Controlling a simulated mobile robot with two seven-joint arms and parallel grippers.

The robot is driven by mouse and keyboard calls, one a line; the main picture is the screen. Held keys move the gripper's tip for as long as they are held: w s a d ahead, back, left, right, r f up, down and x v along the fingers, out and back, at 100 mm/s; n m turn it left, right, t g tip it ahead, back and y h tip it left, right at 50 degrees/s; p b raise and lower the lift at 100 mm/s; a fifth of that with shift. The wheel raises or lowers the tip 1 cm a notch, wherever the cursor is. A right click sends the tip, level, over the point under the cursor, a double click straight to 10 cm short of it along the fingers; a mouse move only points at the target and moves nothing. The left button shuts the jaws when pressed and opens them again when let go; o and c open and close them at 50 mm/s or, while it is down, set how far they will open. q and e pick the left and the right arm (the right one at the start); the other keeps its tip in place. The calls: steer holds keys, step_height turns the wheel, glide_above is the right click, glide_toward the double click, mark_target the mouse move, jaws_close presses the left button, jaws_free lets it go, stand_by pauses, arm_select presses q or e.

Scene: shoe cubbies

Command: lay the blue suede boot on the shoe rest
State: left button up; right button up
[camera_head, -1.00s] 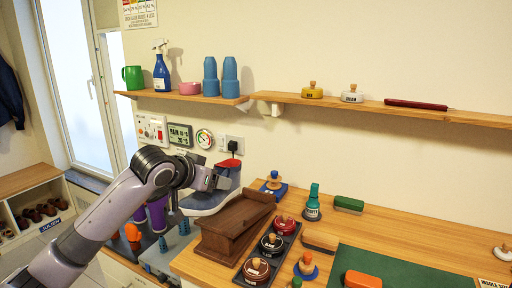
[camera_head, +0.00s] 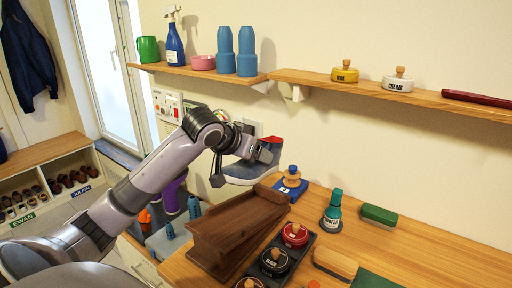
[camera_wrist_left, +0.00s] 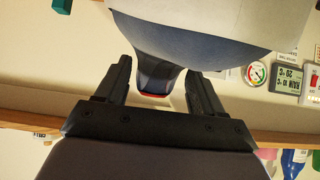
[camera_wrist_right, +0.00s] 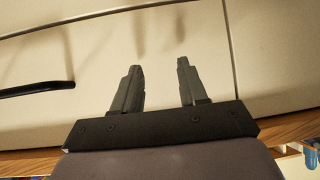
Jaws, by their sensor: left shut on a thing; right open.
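The blue suede boot (camera_head: 250,172) has a pale sole and a red top edge. My left gripper (camera_head: 254,148) is shut on it and holds it in the air, just behind and above the far end of the shoe rest. The shoe rest (camera_head: 236,226) is a dark brown wooden stand with a sloped top on the bench. My right gripper (camera_wrist_right: 161,85) shows only in the right wrist view, open and empty before a pale cabinet front.
Right of the rest is a dark tray (camera_head: 274,262) with several round tins. Wall shelves (camera_head: 400,92) run above. Purple and orange items are left of the bench.

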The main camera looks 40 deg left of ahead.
arm_select(q)
steer(key=f, duration=0.2)
steer(key=s+f, duration=0.1)
steer(key=f, duration=0.1)
steer(key=shift+s, duration=0.1)
steer(key=shift+s+d+f+b, duration=0.1)
steer(key=shift+s+f+b, duration=0.2)
steer(key=shift+f, duration=0.7)
steer(key=shift+s+f+b, duration=0.25)
steer(key=shift+f, duration=0.75)
steer(key=shift+s+d+f+b, duration=0.1)
steer(key=shift+s+f+b, duration=0.2)
steer(key=shift+f, duration=0.7)
steer(key=o, duration=1.3)
steer(key=shift+v, duration=3.55)
